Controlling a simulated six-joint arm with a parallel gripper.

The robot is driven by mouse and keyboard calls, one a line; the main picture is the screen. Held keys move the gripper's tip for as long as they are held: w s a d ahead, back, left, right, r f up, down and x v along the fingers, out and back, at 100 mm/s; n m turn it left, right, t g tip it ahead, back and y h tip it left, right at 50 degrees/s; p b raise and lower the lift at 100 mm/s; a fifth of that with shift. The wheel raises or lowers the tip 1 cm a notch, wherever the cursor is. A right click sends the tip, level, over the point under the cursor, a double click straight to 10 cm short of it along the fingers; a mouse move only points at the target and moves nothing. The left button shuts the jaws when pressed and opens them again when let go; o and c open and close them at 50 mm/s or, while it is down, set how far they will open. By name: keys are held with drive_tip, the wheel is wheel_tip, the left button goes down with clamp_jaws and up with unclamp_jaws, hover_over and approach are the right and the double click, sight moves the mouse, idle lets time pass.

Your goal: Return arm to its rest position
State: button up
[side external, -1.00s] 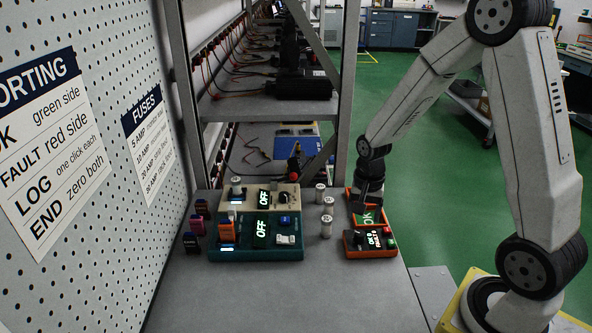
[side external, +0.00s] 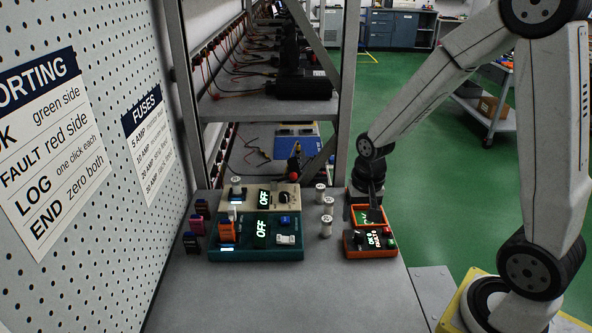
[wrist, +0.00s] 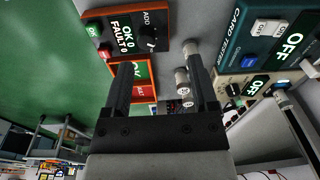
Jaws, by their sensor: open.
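My gripper (side external: 367,212) is over the small orange tray (side external: 384,217) at the right side of the bench, pointing down and empty. In the wrist view its two black fingers (wrist: 163,78) stand wide apart, with the orange tray (wrist: 153,88) partly hidden behind the left finger. The orange counter box (side external: 370,244) sits just in front of the tray. In the wrist view the counter box (wrist: 150,28) reads OK 0 and FAULT 0.
The teal card tester (side external: 290,250) and a beige unit (side external: 240,204) both show OFF. Several pale cylinders (side external: 326,227) stand between them and the orange boxes. Coloured modules (side external: 192,243) stand at left. A metal rack post (side external: 347,90) rises close behind my gripper.

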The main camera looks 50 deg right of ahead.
drive_tip(key=s+a+r+n+t, duration=0.1)
drive_tip(key=s+a+r+n, duration=0.1)
drive_tip(key=s+a+n, duration=0.2)
drive_tip(key=a+n, duration=0.3)
drive_tip(key=n, duration=0.1)
drive_tip(key=shift+t, duration=0.4)
idle(0.6)
